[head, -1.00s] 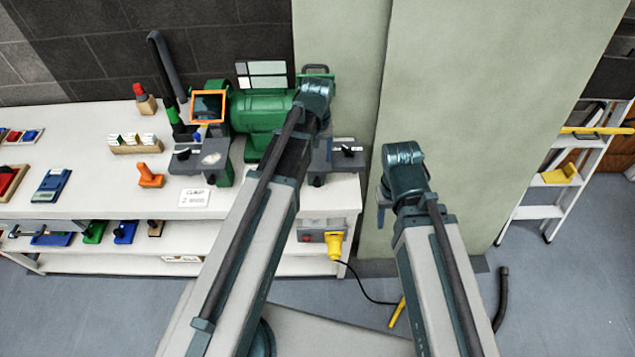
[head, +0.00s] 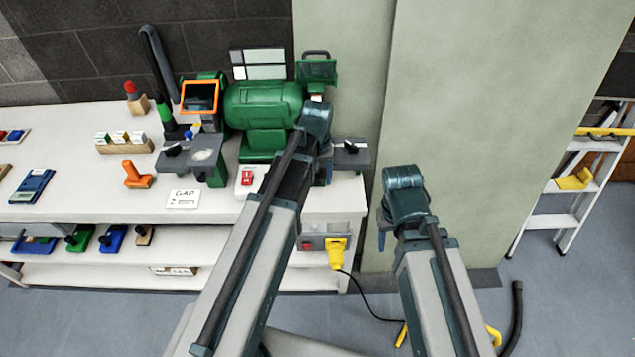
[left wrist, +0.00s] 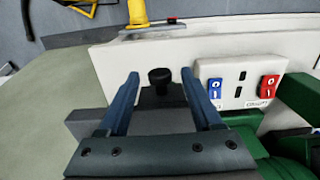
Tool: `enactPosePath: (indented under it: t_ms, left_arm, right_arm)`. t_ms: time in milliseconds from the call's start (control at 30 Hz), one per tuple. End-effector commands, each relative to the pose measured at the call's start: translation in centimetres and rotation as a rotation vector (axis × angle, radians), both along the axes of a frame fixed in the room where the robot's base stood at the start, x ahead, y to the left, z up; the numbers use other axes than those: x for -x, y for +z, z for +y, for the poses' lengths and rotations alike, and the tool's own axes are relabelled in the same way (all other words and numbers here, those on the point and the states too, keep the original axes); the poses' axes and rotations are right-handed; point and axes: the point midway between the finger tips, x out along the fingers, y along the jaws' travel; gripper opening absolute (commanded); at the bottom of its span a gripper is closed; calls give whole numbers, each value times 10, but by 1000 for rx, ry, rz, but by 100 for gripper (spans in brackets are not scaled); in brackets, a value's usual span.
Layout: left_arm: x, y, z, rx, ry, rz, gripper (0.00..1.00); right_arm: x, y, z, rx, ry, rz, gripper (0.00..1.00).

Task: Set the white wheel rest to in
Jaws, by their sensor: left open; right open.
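The green bench grinder (head: 262,105) stands on the white bench. Its right-hand rest (head: 352,158) is a dark grey plate with a black knob (left wrist: 160,76). My left gripper (left wrist: 160,71) is open, its two blue fingers on either side of that knob in the left wrist view; I cannot tell whether they touch it. In the head view my left arm covers part of the grinder's right side. The wheels are not clearly visible. My right gripper (head: 381,233) is open, empty, right of the bench.
A switch panel with a blue switch (left wrist: 214,88) and a red switch (left wrist: 268,87) is close to my left gripper. A yellow plug (head: 337,252) hangs at the bench front. A green-grey pillar (head: 460,120) stands behind my right arm. A ladder (head: 570,185) is far right.

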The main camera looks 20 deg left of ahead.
Motion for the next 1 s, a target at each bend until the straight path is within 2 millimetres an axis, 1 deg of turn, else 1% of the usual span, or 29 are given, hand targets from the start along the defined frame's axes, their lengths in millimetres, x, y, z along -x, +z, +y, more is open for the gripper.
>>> enactPosePath:
  t_ms: [200,233,367,400,467,500,600,1000]
  left_arm:
    - [0,0,0,0,0,0,66]
    - [0,0,0,0,0,0,64]
    - [0,0,0,0,0,0,41]
    - [0,0,0,0,0,0,34]
    - [0,0,0,0,0,0,23]
    - [0,0,0,0,0,0,16]
    - [0,0,0,0,0,0,0]
    - [0,0,0,0,0,0,0]
  right_arm:
    - [0,0,0,0,0,0,50]
    - [0,0,0,0,0,0,50]
    - [0,0,0,0,0,0,50]
    - [0,0,0,0,0,0,50]
    - [0,0,0,0,0,0,50]
    - [0,0,0,0,0,0,50]
    - [0,0,0,0,0,0,50]
    - [0,0,0,0,0,0,50]
